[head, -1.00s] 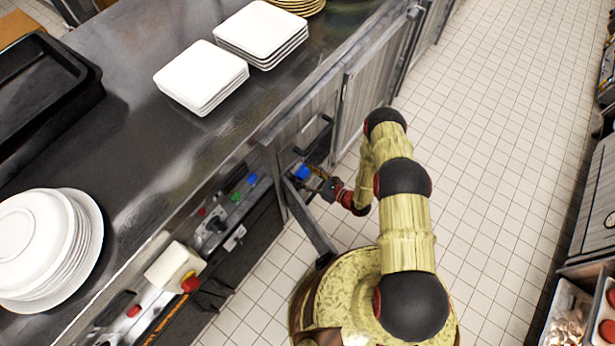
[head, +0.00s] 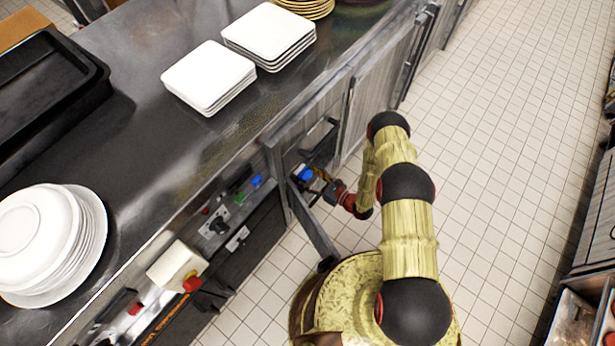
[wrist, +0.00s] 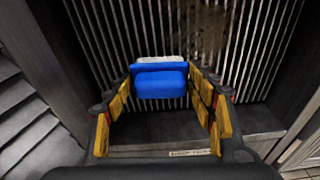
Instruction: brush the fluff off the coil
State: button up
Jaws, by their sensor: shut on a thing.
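The coil (wrist: 120,35) is a bank of upright metal fins inside an open cabinet bay, seen in the wrist view. Brown fluff (wrist: 205,28) clings to the fins at the upper middle right. A blue brush (wrist: 160,84) with a pale bristle edge sits between the yellow fingers of my gripper (wrist: 164,100), against or just in front of the fins, left of and below the fluff. Whether the bristles touch is hard to tell. In the head view my gripper (head: 318,181) reaches into the bay with the blue brush (head: 306,174); the coil is hidden there.
An open door panel (head: 313,228) stands beside my arm. The steel counter (head: 140,140) above carries square plates (head: 209,78), round plates (head: 50,240) and a black tray (head: 45,85). A control panel (head: 220,222) is left of the bay. The tiled floor (head: 490,170) to the right is clear.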

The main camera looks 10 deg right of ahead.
jog(key=shift+b+x, duration=0.3)
jog(key=shift+x, duration=0.7)
jog(key=shift+r, duration=0.2)
